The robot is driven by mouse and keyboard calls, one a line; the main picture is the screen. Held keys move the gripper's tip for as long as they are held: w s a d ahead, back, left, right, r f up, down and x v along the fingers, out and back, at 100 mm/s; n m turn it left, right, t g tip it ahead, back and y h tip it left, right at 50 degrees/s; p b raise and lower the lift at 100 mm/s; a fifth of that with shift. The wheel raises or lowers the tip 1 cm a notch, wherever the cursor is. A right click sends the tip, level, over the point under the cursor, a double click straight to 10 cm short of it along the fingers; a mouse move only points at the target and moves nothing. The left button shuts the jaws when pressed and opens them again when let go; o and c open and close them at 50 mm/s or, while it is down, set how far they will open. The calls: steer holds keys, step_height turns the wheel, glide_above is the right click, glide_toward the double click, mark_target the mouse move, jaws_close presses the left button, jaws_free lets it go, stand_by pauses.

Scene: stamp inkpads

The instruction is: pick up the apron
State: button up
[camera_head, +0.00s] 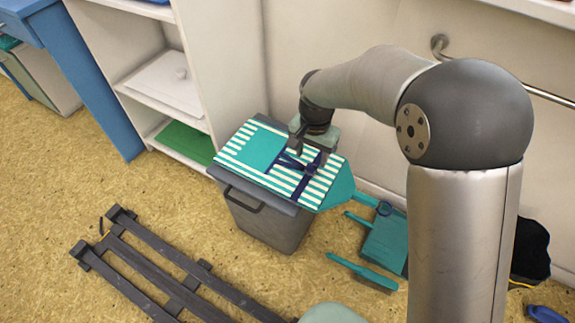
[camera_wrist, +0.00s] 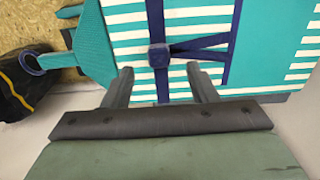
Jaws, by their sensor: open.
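The apron (camera_head: 249,150) is teal with white stripes and dark blue straps. It lies folded flat on top of a grey bin, with one teal end hanging past the bin's right edge. In the wrist view the apron (camera_wrist: 115,36) fills the upper middle, with its dark blue straps crossing at a small square knot or buckle. My gripper (camera_head: 312,160) is over the right half of the apron, pointing down. In the wrist view my gripper's fingers (camera_wrist: 160,80) are spread apart near the strap crossing, with nothing held between them. I cannot tell whether the fingertips touch the cloth.
The grey bin (camera_head: 262,220) stands against a white shelf unit (camera_head: 215,65) and the wall. A teal dustpan and brush (camera_head: 383,240) lie on the floor to the right. A dark slatted rack (camera_head: 170,270) lies in front. Black items (camera_head: 530,250) sit at the far right.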

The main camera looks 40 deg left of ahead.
mark_target(311, 166)
step_height(311, 166, down, 4)
steer(key=shift+w+f+b, duration=0.1)
steer(key=shift+f+b, duration=0.1)
steer(key=shift+b, duration=0.75)
steer(key=shift+r, duration=0.1)
steer(key=shift+d, duration=0.1)
steer(key=shift+c, duration=0.3)
jaws_close()
steer(key=shift+r, duration=0.1)
